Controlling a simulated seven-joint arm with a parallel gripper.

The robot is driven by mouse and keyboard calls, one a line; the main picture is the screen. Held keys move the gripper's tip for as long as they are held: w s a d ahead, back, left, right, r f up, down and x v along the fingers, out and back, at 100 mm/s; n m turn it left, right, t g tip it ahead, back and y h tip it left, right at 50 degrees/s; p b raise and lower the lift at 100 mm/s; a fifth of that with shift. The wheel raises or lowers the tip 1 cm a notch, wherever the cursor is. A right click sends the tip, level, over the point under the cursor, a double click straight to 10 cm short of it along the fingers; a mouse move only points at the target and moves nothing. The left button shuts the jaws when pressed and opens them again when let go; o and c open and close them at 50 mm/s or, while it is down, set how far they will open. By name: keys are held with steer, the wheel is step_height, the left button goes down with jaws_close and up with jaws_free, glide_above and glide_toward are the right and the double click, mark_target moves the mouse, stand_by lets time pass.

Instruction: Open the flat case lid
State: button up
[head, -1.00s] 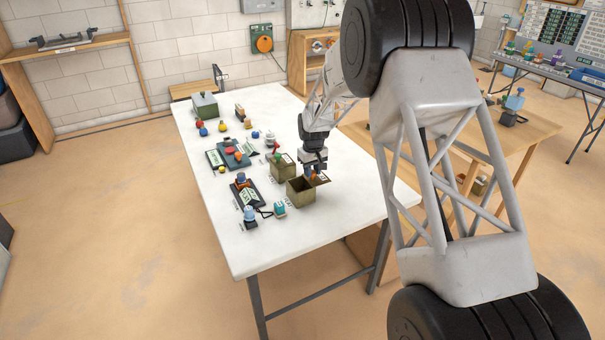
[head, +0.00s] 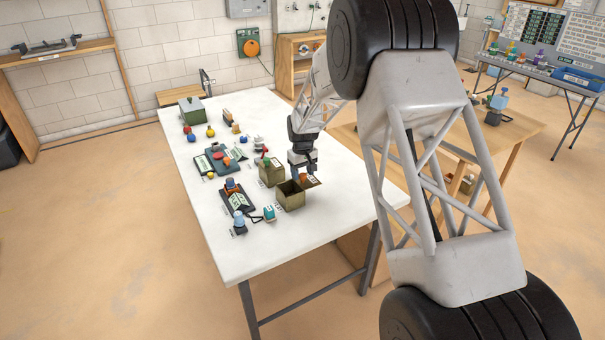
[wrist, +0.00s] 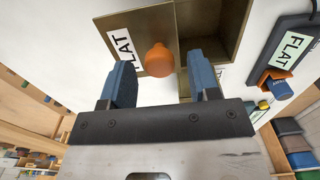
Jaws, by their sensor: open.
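The flat case is an olive, open-topped box (head: 290,199) near the right edge of the white table in the head view. Its lid (head: 313,183) stands out to the box's right, swung off the opening. In the wrist view the lid (wrist: 205,15) carries a white FLAT label (wrist: 122,43) and an orange knob (wrist: 160,61); the dark box interior (wrist: 228,30) shows beside it. My gripper (wrist: 160,75) is open, with a blue finger on each side of the knob and gaps between. In the head view my gripper (head: 304,170) is over the lid, its fingers partly hidden.
A second olive box (head: 271,175) stands just behind the case. Dark trays with coloured parts (head: 238,201) and a teal item (head: 269,213) lie to its left. A green lidded box (head: 194,111) is at the far end. The table's near end (head: 250,255) is clear.

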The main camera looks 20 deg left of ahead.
mark_target(303, 175)
steer(key=shift+r, duration=3.6)
steer(key=shift+s+d+r, duration=0.15)
steer(key=shift+d+r, duration=0.2)
steer(key=s+d+r+m+t, duration=0.1)
steer(key=s+d+r+m, duration=0.1)
steer(key=s+d+r, duration=0.95)
steer(key=s+d+r+m, duration=0.2)
steer(key=s+d+r, duration=0.7)
steer(key=d, duration=0.6)
steer(key=s+d+m, duration=0.1)
steer(key=s+d, duration=0.4)
steer(key=s, duration=0.6)
steer(key=s+d+m+t, duration=0.1)
steer(key=s+d, duration=0.4)
steer(key=s, duration=0.6)
steer(key=s+d+f+m, duration=0.1)
steer(key=s+d+m, duration=0.2)
steer(key=s, duration=0.9)
steer(key=d, duration=0.3)
steer(key=shift+t, duration=0.3)
